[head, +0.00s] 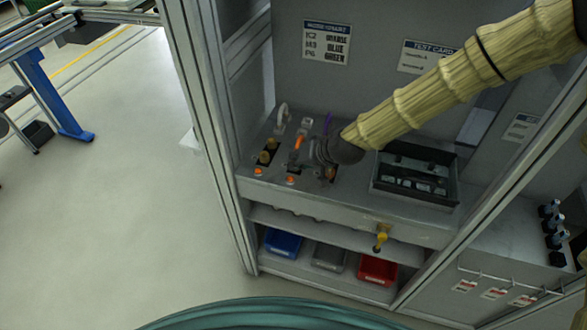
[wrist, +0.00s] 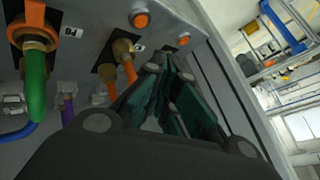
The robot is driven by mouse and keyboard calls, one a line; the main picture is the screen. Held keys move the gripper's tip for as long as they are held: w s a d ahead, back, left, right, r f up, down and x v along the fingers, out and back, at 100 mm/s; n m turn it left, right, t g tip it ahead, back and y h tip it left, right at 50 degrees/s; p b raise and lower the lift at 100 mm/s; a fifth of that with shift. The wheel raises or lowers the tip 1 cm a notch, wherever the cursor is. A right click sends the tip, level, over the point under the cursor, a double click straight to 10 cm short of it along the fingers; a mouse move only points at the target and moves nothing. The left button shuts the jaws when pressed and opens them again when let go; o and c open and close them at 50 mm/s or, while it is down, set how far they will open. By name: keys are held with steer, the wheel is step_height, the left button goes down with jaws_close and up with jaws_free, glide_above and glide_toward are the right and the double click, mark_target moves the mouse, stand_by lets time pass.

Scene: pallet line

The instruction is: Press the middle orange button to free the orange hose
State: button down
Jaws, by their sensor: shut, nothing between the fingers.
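The panel carries orange buttons in a row. The middle orange button (head: 290,180) shows at the panel's front edge; in the wrist view it appears to be the large button (wrist: 140,20) near the top. The orange hose (head: 299,142) sits behind it, and in the wrist view it runs into a brass fitting (wrist: 123,49). The left button (head: 258,172) also shows in the wrist view (wrist: 183,38). My gripper (head: 322,152) is shut and empty, right of the orange hose above the panel. In the wrist view its fingertips (wrist: 154,68) are beside the orange hose's fitting; contact cannot be told.
A green hose (wrist: 36,85) and a purple hose (wrist: 67,108) are near the orange one. A black tray (head: 412,198) stands right on the panel. Blue (head: 283,243), grey (head: 329,257) and red (head: 378,269) bins sit below. A frame post (head: 215,130) rises at the left.

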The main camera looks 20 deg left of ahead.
mark_target(292, 177)
steer(key=r, duration=0.1)
steer(key=w+a+r, duration=0.1)
steer(key=w+r, duration=0.1)
steer(key=shift+a+r, duration=0.2)
steer(key=shift+a, duration=0.1)
steer(key=shift+f, duration=0.1)
steer(key=shift+f+b, duration=2.3)
steer(key=shift+f, duration=2)
steer(key=shift+f, duration=0.1)
steer(key=shift+f+b, duration=0.35)
